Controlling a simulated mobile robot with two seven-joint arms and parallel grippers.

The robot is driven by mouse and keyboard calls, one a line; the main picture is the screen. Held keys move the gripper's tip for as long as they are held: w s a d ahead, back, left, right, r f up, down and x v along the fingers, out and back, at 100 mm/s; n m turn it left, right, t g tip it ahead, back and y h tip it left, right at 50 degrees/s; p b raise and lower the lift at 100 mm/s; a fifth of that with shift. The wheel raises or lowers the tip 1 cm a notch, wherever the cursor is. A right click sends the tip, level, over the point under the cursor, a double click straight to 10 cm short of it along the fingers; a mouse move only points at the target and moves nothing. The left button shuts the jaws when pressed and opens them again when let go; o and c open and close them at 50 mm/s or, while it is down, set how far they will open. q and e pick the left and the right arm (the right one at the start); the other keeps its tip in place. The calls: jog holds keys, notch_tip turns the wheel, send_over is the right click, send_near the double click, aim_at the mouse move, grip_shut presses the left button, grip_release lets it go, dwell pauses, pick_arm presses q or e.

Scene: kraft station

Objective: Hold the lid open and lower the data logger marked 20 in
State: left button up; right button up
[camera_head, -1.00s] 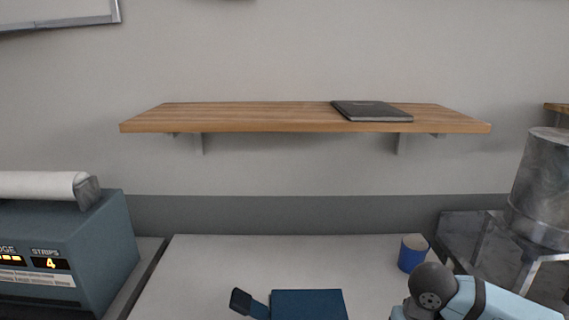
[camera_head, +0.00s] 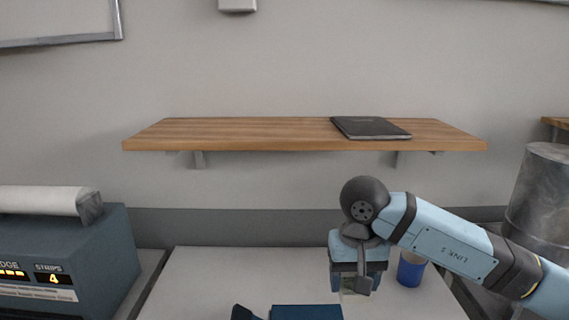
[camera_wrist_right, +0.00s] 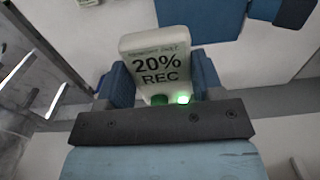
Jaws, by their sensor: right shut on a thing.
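The data logger (camera_wrist_right: 157,64), a pale block reading "20% REC" with a lit green lamp, is in the right wrist view. My right gripper (camera_head: 358,272) is shut on it, with a blue finger on each side. In the head view the gripper hangs over the white worktop, right of a dark blue box or lid (camera_head: 307,313) cut off by the bottom edge. Blue parts (camera_wrist_right: 205,18) also show at the top of the right wrist view. Whether the lid is open cannot be told.
A blue cup (camera_head: 411,269) stands on the worktop (camera_head: 215,270) just right of my right gripper. A blue-grey machine (camera_head: 65,262) stands at the left and a metal cylinder (camera_head: 540,195) at the right. A wooden shelf (camera_head: 240,133) with a dark notebook (camera_head: 370,128) is above.

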jog(key=w+a+r, duration=0.2)
jog(key=a+r, duration=0.2)
jog(key=r, duration=0.1)
pick_arm(q)
notch_tip(320, 180, down, 4)
jog(key=b, duration=0.4)
jog(key=shift+f, duration=0.15)
pick_arm(e)
notch_tip(320, 180, down, 4)
jog(key=shift+d+f, duration=0.1)
jog(key=shift+f, duration=0.15)
pick_arm(q)
jog(key=shift+r, duration=0.2)
jog(key=shift+w+r, duration=0.1)
jog(key=shift+r, duration=0.05)
jog(key=c, duration=0.5)
grip_shut()
jog(key=shift+f, duration=0.25)
jog(key=shift+r, duration=0.15)
